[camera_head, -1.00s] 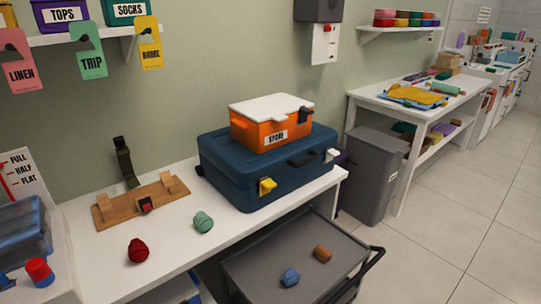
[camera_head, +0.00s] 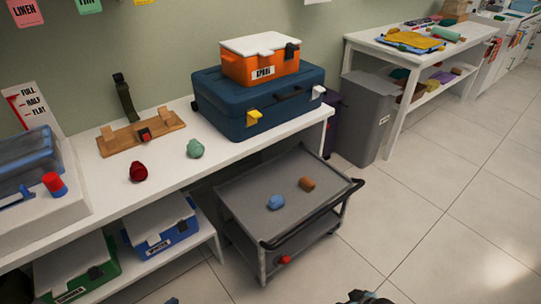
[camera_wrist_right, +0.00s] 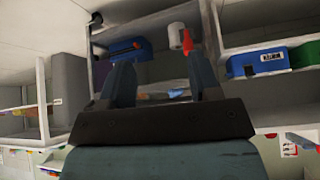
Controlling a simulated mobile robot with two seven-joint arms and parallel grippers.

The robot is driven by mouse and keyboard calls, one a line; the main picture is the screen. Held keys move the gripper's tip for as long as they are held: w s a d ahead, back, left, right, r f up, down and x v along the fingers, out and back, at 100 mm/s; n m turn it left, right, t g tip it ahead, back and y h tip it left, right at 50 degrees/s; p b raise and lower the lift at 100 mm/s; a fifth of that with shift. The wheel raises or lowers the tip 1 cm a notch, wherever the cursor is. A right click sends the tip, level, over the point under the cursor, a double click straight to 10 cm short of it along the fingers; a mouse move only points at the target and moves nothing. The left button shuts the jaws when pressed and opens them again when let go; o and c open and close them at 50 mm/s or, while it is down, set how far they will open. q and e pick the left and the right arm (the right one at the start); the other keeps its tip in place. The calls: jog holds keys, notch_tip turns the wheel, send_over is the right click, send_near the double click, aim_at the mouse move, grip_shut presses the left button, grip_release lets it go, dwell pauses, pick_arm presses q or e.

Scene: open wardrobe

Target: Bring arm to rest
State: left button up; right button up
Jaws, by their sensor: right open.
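My right gripper (camera_wrist_right: 163,78) shows in the right wrist view with its two dark fingers apart and nothing between them. In the head view, only a dark part of it (camera_head: 364,297) shows at the bottom edge, right of the middle. A small dark bit, likely my left gripper (camera_head: 172,300), just shows at the bottom edge left of the middle; its jaws cannot be made out.
A grey cart (camera_head: 240,192) with a blue and a brown roll stands before the white bench (camera_head: 85,187). A blue suitcase (camera_head: 222,103) bears an orange box (camera_head: 250,70). A grey bin (camera_head: 362,125) stands beside it. The tiled floor at right is clear.

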jog(key=s+a+r+t+y, duration=0.1)
jog(key=s+a+r, duration=0.2)
jog(key=s+r, duration=0.45)
jog(key=s+d+r+n+t, duration=0.1)
jog(key=s+d+r+t, duration=0.15)
jog(key=r, duration=0.55)
jog(key=s+d+r+n+t, duration=0.1)
jog(key=s+d+r, duration=0.25)
jog(key=r, duration=0.45)
jog(key=w+a+r+m+t, duration=0.2)
jog(key=a+m, duration=0.3)
jog(key=a, duration=0.5)
pick_arm(q)
notch_tip(320, 180, up, 17)
jog(key=s+a+g+y+p, duration=0.1)
jog(key=s+a+p, duration=0.1)
jog(key=p, duration=2.5)
jog(key=shift+f, duration=0.15)
pick_arm(e)
notch_tip(320, 180, up, 17)
jog(key=s+d+g+h, duration=0.1)
jog(key=d, duration=0.1)
jog(key=shift+s+d, duration=0.2)
jog(key=shift+s, duration=0.2)
pick_arm(q)
jog(key=shift+d, duration=0.15)
